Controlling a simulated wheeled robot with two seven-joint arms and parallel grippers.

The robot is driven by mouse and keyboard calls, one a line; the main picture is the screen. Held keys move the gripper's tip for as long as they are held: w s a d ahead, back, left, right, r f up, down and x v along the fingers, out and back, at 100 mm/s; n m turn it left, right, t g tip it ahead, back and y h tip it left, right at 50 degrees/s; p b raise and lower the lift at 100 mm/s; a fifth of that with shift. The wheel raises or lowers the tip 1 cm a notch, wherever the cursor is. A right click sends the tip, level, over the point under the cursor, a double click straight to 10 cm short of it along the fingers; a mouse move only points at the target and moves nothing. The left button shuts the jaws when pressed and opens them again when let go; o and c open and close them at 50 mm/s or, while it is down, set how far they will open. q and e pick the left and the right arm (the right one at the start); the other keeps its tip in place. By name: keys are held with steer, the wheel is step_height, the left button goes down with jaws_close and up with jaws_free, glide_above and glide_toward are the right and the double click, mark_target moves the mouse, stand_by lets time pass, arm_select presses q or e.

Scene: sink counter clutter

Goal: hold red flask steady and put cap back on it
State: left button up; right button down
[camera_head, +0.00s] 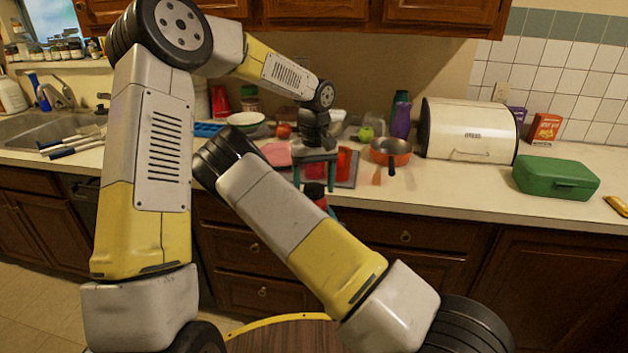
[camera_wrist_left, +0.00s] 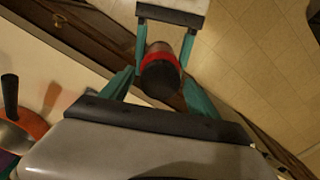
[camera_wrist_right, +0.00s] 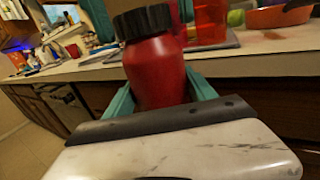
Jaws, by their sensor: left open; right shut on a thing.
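The red flask (camera_wrist_right: 160,70) is in front of the counter edge, roughly upright, between the fingers of my right gripper (camera_wrist_right: 160,92), which is shut on its body. The black ribbed cap (camera_wrist_right: 143,22) sits on the flask's top; whether it is fully seated I cannot tell. In the head view the cap (camera_head: 314,189) shows under my left gripper (camera_head: 314,182), whose teal fingers point down, open, one on each side of it. In the left wrist view the cap (camera_wrist_left: 160,80) lies between the open fingers, with gaps beside it. My right arm hides much of the flask in the head view.
On the counter behind are a red cup (camera_head: 346,162), an orange pan (camera_head: 390,150), a bread box (camera_head: 468,130) and a green case (camera_head: 556,178). A sink (camera_head: 40,128) is at the left. The space in front of the drawers is free beside my arms.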

arm_select(q)
steer(key=shift+c, duration=0.2)
steer(key=c, duration=1.4)
steer(key=m, duration=0.6)
steer(key=shift+m, duration=0.3)
steer(key=shift+c, duration=0.2)
steer(key=m, duration=0.4)
steer(key=shift+m, duration=0.4)
steer(key=o, duration=1.6)
steer(key=shift+o, duration=0.2)
step_height(320, 180, up, 12)
